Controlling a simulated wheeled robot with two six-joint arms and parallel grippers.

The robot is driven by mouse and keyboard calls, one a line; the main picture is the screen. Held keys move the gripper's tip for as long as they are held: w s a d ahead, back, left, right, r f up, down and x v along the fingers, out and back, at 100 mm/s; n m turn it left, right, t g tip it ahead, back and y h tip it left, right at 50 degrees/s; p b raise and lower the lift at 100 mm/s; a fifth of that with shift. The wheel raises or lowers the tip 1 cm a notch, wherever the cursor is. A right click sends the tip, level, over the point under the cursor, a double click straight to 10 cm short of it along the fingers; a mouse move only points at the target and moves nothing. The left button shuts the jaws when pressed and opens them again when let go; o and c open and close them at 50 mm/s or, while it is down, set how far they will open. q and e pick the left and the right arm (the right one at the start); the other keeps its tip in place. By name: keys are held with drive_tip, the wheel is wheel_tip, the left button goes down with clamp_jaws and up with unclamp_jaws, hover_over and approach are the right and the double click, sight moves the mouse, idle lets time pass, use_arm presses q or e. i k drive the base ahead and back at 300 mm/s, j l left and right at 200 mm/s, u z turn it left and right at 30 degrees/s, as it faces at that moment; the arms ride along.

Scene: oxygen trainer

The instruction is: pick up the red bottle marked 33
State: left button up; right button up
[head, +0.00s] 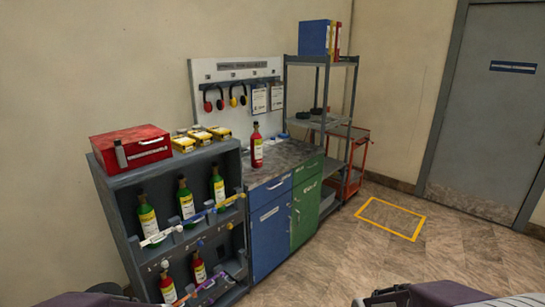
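A red bottle (256,150) with a dark neck and a yellow-white label stands upright on the worktop. Two more red bottles with pale labels stand low in the grey rack at left: one at the front (168,290) and one further right (199,270). The numbers on all the labels are too small to read, so I cannot tell which is marked 33. Only parts of my arms show along the bottom edge; neither gripper's fingers can be made out.
Several green bottles (186,202) stand on the rack's upper shelf behind coloured bars. A red toolbox (130,150) and yellow boxes (200,136) sit on top. Blue (271,237) and green (306,204) cabinets are below the worktop. The floor right of them is clear, with a yellow square (391,219).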

sight(257, 138)
drive_tip(key=i+l, duration=0.2)
drive_tip(key=i, duration=0.2)
drive_tip(key=i+l, duration=0.2)
drive_tip(key=i, duration=0.2)
drive_tip(key=i+l+z, duration=0.1)
drive_tip(key=i, duration=0.3)
drive_tip(key=i+l+u, duration=0.25)
drive_tip(key=u, duration=0.2)
drive_tip(key=i+l+u, duration=0.6)
drive_tip(key=l+u, duration=0.35)
drive_tip(key=i+l+u, duration=0.15)
drive_tip(key=l+u, duration=0.3)
